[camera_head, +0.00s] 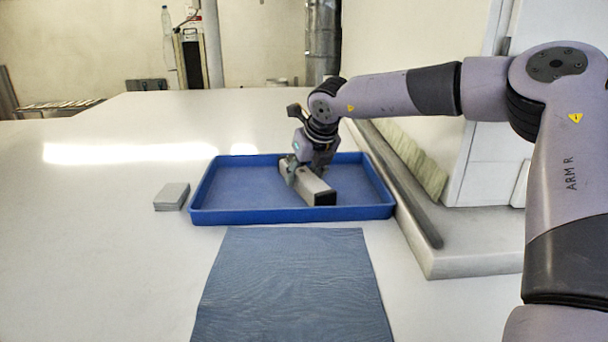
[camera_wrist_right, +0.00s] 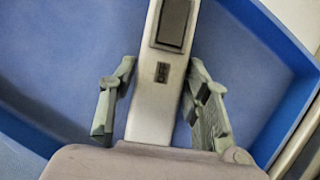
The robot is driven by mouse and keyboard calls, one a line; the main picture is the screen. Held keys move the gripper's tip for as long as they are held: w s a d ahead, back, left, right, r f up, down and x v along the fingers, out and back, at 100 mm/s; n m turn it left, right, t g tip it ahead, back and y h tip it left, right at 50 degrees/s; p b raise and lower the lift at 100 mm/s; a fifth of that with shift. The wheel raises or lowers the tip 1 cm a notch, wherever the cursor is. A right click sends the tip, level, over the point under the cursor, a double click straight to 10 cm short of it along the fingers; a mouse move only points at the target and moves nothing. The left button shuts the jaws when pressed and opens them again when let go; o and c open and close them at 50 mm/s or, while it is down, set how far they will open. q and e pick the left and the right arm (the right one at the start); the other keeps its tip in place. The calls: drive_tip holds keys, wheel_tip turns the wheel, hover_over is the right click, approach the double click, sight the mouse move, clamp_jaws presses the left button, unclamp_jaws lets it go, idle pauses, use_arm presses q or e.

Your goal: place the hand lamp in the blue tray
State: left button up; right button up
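The hand lamp (camera_head: 309,186) is a grey bar with a black end. It lies slantwise inside the blue tray (camera_head: 270,216), in its middle to right part. It also shows in the right wrist view (camera_wrist_right: 154,108), with a dark panel on its face. My right gripper (camera_head: 303,172) is down over the lamp in the tray. In the wrist view its two fingers stand on either side of the lamp, with narrow blue gaps between them and its sides. The gripper appears open around it. The lamp's underside is hidden. My left gripper is not in view.
A small grey block (camera_head: 172,196) lies left of the tray on the white table (camera_head: 100,240). A blue-grey cloth (camera_head: 292,285) lies in front of the tray. A raised ledge with a dark bar (camera_head: 405,190) runs along the right. The table's left side is clear.

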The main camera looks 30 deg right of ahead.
drive_tip(key=shift+o, duration=1.4)
drive_tip(key=shift+r+p, duration=0.3)
drive_tip(key=shift+p, duration=0.15)
drive_tip(key=shift+b+v, duration=1.05)
drive_tip(key=shift+v, duration=0.15)
drive_tip(key=b+v, duration=0.2)
drive_tip(key=v, duration=0.6)
drive_tip(key=shift+s+a, duration=0.1)
drive_tip(key=shift+s+r, duration=0.25)
drive_tip(key=shift+r, duration=0.3)
